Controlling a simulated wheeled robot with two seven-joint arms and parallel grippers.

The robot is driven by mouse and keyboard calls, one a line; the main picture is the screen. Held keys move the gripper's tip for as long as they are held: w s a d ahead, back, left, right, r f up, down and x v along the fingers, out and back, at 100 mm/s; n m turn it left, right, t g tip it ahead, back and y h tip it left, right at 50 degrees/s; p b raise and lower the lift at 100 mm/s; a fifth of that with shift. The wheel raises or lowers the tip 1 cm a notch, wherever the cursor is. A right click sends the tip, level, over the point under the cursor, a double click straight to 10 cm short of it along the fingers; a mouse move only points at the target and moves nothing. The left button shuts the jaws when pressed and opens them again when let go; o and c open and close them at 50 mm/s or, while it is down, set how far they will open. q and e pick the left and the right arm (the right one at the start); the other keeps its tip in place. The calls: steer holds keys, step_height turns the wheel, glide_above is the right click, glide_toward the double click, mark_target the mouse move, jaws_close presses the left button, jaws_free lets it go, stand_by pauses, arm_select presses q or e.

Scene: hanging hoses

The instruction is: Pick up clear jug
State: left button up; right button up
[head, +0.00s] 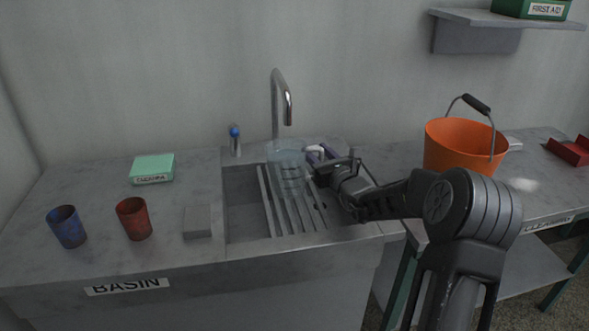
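The clear jug (287,172) is see-through with dark measuring marks. It stands upright on the slatted rack (279,214) over the basin, below the tap. My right gripper (318,158) reaches in from the right and is at the jug's right side, by its upper part. The fingers are small and dark here, and I cannot tell whether they are shut on the jug or touch it. My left gripper is not in view.
The tap (279,100) rises behind the jug. A blue cup (67,227), a red cup (134,219), a grey block (197,222) and a green box (152,168) stand left. An orange bucket (455,148) stands right, behind my arm.

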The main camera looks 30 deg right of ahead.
steer(key=shift+w, duration=0.25)
stand_by(0.4)
jaws_close()
stand_by(0.6)
stand_by(0.6)
steer(key=shift+r, duration=0.15)
